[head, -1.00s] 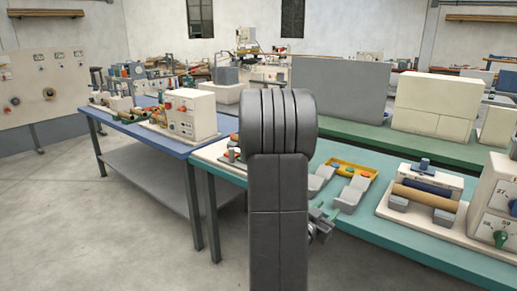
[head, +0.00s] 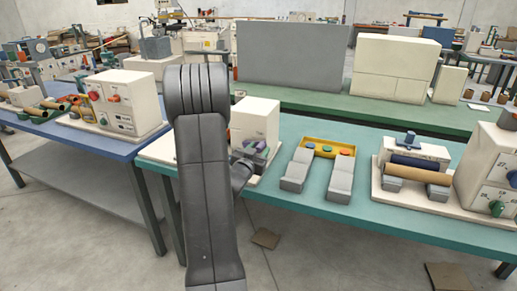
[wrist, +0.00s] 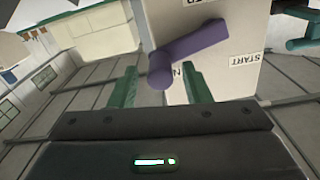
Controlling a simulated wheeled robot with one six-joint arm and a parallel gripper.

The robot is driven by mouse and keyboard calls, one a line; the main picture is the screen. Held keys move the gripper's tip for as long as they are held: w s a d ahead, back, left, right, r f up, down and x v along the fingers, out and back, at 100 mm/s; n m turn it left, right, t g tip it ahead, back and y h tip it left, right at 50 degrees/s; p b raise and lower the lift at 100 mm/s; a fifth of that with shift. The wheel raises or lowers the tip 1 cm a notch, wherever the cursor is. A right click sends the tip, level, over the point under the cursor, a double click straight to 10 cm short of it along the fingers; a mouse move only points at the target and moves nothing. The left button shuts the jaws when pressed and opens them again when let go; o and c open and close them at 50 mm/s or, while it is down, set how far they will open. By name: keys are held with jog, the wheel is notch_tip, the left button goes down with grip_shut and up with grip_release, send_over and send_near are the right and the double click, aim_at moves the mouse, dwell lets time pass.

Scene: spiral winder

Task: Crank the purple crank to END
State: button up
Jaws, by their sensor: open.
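The purple crank (wrist: 195,45) sits on a cream panel (wrist: 250,25) in the wrist view. Its rounded free end points at my gripper. My gripper (wrist: 162,76) is open, with one green finger on each side of that end; I cannot tell whether they touch it. A START label (wrist: 243,60) is right of the crank. Another label is mostly hidden behind the crank, with only a letter or so showing. In the head view, a small purple part (head: 256,146) shows in front of a cream box (head: 256,118), beside my gripper, which is partly hidden by my arm.
The box stands on a teal table (head: 325,203). A yellow tray with grey blocks (head: 318,149) and a roller unit (head: 415,165) are to its right. A blue table (head: 60,130) with other devices is at left. Brown pieces (head: 266,238) lie on the floor.

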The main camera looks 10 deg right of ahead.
jog(key=shift+w+d, duration=0.2)
jog(key=shift+w, duration=0.2)
jog(key=shift+c, duration=0.4)
grip_shut()
jog(key=shift+a+r+n, duration=0.1)
jog(key=shift+r+n, duration=0.25)
jog(key=shift+n, duration=0.25)
jog(key=shift+o, duration=0.4)
grip_release()
jog(key=b+v, duration=0.1)
jog(key=v, duration=1.2)
jog(key=shift+s+a, duration=0.3)
